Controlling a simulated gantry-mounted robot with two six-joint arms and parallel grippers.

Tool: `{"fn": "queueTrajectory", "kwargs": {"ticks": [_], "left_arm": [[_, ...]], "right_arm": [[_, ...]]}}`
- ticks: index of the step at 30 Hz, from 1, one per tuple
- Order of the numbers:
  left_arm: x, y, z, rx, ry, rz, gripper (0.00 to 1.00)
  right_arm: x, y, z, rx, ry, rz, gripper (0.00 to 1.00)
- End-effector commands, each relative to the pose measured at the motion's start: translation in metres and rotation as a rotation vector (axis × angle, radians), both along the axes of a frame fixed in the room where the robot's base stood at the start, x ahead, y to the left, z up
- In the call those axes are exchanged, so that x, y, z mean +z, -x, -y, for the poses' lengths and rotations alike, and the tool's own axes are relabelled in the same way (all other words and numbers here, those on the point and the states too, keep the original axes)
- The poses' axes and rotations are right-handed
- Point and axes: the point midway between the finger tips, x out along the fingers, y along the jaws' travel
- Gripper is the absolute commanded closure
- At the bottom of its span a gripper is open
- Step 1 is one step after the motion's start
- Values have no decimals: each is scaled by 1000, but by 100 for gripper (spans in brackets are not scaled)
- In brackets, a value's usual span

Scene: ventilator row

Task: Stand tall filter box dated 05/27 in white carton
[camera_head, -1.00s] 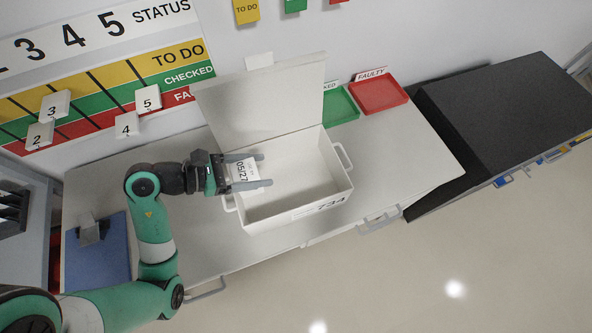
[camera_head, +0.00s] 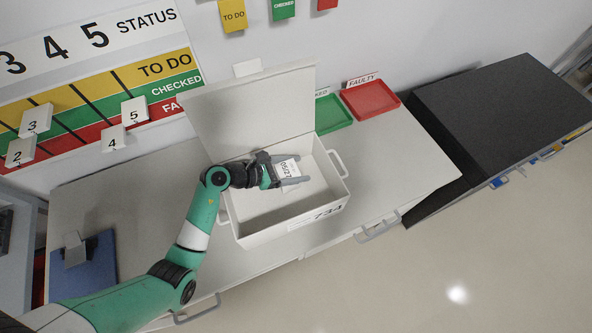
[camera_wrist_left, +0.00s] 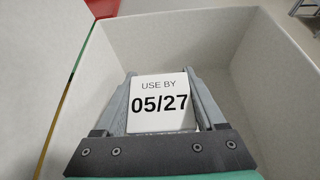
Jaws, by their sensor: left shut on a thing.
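The white filter box labelled "USE BY 05/27" (camera_wrist_left: 160,103) is between the fingers of my left gripper (camera_head: 290,172). The gripper is shut on it, a finger along each side. In the head view the box (camera_head: 287,168) shows over the open white carton (camera_head: 262,238), marked 734, with its lid (camera_head: 250,108) raised at the back. In the left wrist view the carton's inner walls (camera_wrist_left: 240,30) surround the box and fingers. The lower part of the box is hidden, so I cannot tell whether it touches the carton floor. My right gripper is not in view.
A green tray (camera_head: 332,112) and a red FAULTY tray (camera_head: 370,98) stand behind the carton to the right. A blue mat (camera_head: 85,268) with a grey holder lies at the left. A status board (camera_head: 90,80) hangs behind. The counter's right part (camera_head: 415,165) is clear.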

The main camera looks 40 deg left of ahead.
Motion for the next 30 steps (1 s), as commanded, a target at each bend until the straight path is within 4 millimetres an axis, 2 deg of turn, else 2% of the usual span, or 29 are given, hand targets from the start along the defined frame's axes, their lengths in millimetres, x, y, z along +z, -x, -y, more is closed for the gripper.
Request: {"fn": "queueTrajectory", "kwargs": {"ticks": [1,3,12,13,17,18,26,30], "left_arm": [[-8,0,0,1,4,-2,83],[-11,0,0,0,2,1,83],[-14,0,0,0,2,1,83],[-14,0,0,0,1,1,26],[-13,0,0,0,1,1,3],[-13,0,0,0,1,1,0],[-9,0,0,1,0,2,0],[-1,15,-9,4,1,2,0]], "right_arm": [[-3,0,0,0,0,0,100],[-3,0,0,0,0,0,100],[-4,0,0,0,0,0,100],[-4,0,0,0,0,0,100],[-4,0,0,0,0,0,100],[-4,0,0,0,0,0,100],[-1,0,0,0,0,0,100],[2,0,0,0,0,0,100]]}}
